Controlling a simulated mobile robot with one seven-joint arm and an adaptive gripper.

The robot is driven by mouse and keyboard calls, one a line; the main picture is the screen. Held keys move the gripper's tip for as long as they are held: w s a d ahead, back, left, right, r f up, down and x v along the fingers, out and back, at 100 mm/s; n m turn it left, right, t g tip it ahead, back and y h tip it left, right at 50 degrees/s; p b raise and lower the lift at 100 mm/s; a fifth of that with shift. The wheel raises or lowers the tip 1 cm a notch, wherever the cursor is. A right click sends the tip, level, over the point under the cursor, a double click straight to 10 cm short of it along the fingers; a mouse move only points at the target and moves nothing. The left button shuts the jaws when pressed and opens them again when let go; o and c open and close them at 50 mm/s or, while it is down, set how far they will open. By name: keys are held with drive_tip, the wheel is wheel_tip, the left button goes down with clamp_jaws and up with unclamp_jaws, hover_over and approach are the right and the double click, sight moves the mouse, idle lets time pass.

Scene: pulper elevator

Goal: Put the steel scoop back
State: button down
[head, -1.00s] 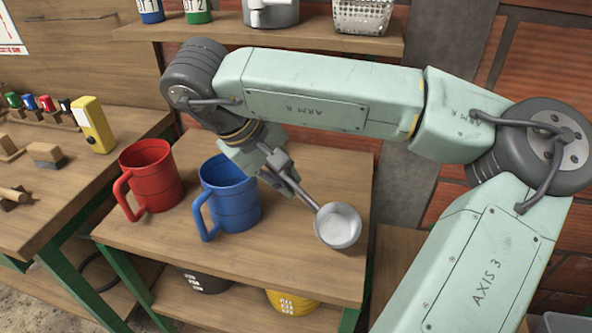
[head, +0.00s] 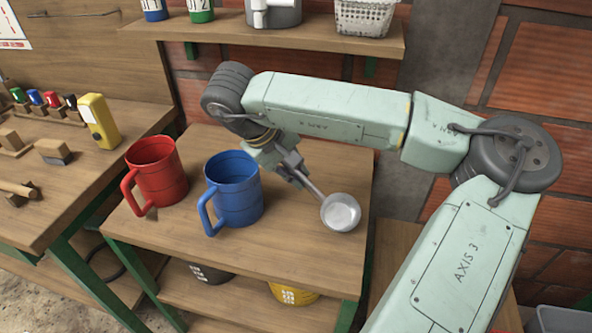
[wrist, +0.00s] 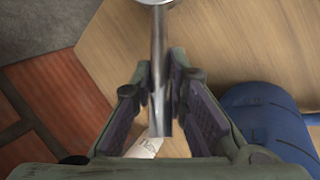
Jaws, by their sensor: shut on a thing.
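The steel scoop has a round bowl (head: 341,212) and a straight handle that runs up and left to my gripper (head: 291,170). My gripper is shut on the handle, with the bowl out over the right part of the wooden table (head: 262,262). In the wrist view the handle (wrist: 158,60) lies between the two finger pads (wrist: 160,100), and the bowl is cut off at the top edge. A blue mug (head: 235,190) stands just left of my gripper, and a red mug (head: 158,172) stands farther left. I cannot tell whether the bowl touches the table.
A wall shelf (head: 290,38) above holds cans and a white perforated basket (head: 364,17). A workbench (head: 70,160) at left carries a yellow device (head: 98,120) and small blocks. A dark container and a yellow one (head: 292,294) sit on the lower shelf. The table's front is clear.

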drive_tip(key=c, duration=1.6)
unclamp_jaws()
drive_tip(key=shift+f, duration=0.1)
drive_tip(key=shift+r, duration=0.3)
drive_tip(key=b+v, duration=0.1)
drive_tip(key=v, duration=1)
drive_tip(key=shift+s+a+r, duration=0.15)
drive_tip(key=shift+a+r, duration=0.05)
drive_tip(key=shift+r, duration=0.1)
